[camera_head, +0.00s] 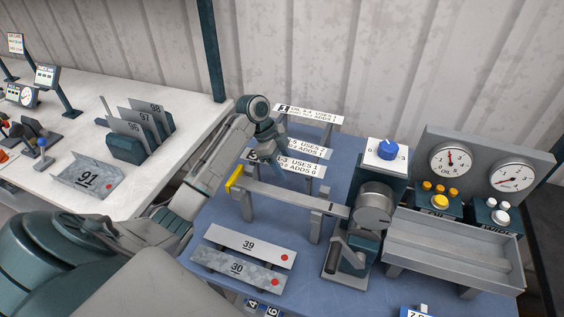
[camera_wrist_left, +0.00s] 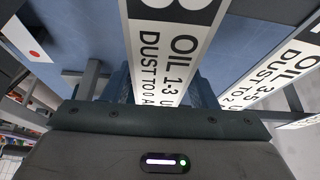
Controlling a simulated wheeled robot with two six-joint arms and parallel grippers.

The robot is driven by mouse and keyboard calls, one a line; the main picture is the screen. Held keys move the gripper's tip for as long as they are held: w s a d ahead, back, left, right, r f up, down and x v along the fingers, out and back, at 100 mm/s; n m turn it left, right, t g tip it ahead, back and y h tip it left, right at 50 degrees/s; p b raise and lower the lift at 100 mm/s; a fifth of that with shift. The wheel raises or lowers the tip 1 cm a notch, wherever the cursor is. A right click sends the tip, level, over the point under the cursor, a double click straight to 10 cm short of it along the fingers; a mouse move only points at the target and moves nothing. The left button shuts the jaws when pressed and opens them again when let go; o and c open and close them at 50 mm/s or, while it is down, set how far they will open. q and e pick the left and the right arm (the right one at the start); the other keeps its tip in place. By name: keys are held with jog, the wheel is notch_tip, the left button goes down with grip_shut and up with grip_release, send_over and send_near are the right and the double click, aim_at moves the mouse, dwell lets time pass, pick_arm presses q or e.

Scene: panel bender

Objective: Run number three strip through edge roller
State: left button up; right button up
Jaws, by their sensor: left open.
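A stand of white labelled strips (camera_head: 308,113) rises at the back of the blue table. The nearest label (camera_head: 298,168) reads "1-3 uses 1, adds 0". My left gripper (camera_head: 276,160) is open just behind the feed rail, over the labels. In the left wrist view, the label (camera_wrist_left: 170,45) reading "OIL 1-3" shows between its blue fingers (camera_wrist_left: 160,90); I cannot tell whether they touch it. A roller machine (camera_head: 375,207) with a blue knob (camera_head: 388,149) stands right of the feed rail (camera_head: 290,192). Two strips, 39 (camera_head: 240,243) and 30 (camera_head: 228,267), lie in front. My right gripper is not in view.
Two dials (camera_head: 450,160) and a grey tray (camera_head: 455,247) stand at the right. A white table (camera_head: 190,90) at the left holds plate 91 (camera_head: 88,178) and upright numbered plates (camera_head: 140,128).

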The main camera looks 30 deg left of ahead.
aim_at(284, 162)
pick_arm(q)
jog(key=c, duration=0.6)
notch_tip(284, 162, up, 8)
jog(key=p, duration=0.7)
jog(key=shift+f, duration=0.15)
jog(key=shift+f, duration=0.1)
